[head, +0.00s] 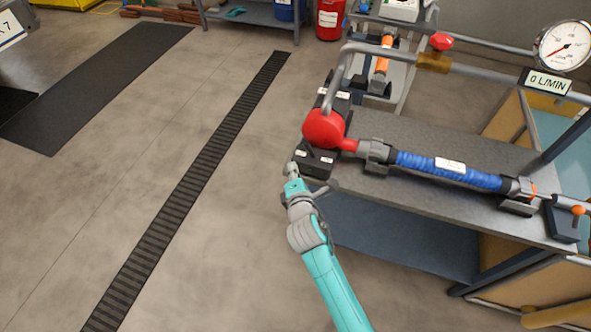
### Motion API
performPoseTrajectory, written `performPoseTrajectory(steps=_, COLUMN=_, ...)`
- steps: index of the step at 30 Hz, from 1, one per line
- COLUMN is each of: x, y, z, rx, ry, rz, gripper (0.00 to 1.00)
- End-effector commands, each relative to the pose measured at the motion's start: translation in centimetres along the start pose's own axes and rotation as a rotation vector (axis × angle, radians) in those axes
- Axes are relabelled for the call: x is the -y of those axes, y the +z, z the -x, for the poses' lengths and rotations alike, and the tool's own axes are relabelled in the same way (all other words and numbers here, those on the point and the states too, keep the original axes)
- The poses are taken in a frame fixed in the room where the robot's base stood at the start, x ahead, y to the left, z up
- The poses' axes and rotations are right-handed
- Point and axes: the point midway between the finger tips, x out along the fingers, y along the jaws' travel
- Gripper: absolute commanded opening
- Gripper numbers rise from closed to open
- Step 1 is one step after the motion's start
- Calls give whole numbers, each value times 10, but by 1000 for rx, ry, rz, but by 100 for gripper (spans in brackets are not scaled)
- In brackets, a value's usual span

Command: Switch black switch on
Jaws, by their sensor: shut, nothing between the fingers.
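A red pump (324,128) stands on the left end of the grey bench. At its near foot is a black box (316,163) with small pale marks; it may carry the black switch, but the switch and its position are too small to tell. My gripper (291,170), at the end of my teal arm, is shut and empty. It appears just left of the black box, by the bench's left edge. I cannot tell whether it touches the box.
A blue hose (447,171) runs right from the pump along the bench (430,128). A grey pipe (480,74) runs behind it to a round gauge (564,46) above a "0 L/MIN" display (547,82). The floor left of the bench is clear, with a dark drain grate (190,190).

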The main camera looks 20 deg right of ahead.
Motion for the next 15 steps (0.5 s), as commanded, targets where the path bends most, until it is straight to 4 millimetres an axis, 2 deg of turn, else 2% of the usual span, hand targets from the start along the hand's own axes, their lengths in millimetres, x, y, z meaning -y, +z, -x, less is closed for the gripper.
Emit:
performPoseTrajectory(steps=3, x=-1, y=1, z=-23, rx=1, ry=0, rz=-1, gripper=0)
performPoseTrajectory(steps=9, x=-1, y=0, z=-53, rx=1, ry=0, rz=-1, gripper=0)
performPoseTrajectory(steps=13, x=-1, y=0, z=-70, rx=1, ry=0, rz=-1, gripper=0)
performPoseTrajectory(steps=15, x=1, y=9, z=-68, rx=3, ry=-1, rz=-1, gripper=0)
